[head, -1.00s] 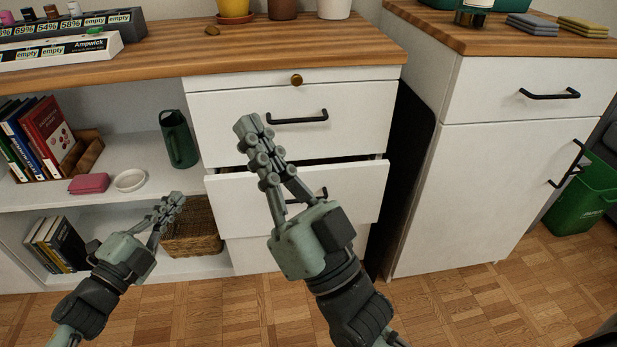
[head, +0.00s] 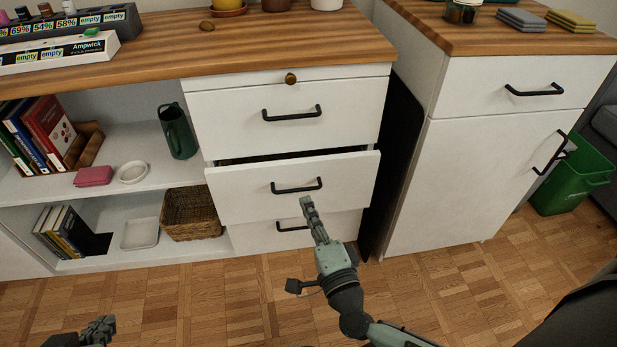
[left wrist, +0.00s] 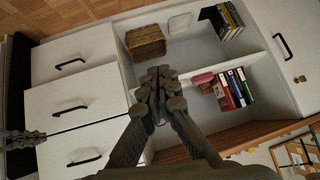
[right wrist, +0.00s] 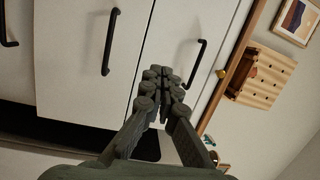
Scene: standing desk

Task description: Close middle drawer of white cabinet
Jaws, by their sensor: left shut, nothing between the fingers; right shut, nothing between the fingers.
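The middle drawer (head: 240,190) of the white cabinet stands partly open, with a dark gap along its top edge. Its black handle (head: 297,187) is on the front; the drawer front also shows in the right wrist view (right wrist: 80,80). My right gripper (head: 306,201) is shut and empty, its tips overlapping the drawer front just below the handle's right end. I cannot tell whether it touches. My left gripper (head: 104,324) is shut and empty, low at the bottom left, away from the drawer; its closed fingers show in the left wrist view (left wrist: 160,76).
The top drawer (head: 350,110) and bottom drawer (head: 255,238) look shut. Left are open shelves with books (head: 50,133), a green watering can (head: 177,132) and a wicker basket (head: 190,214). Right stands another white cabinet (head: 470,180). The wooden floor in front is clear.

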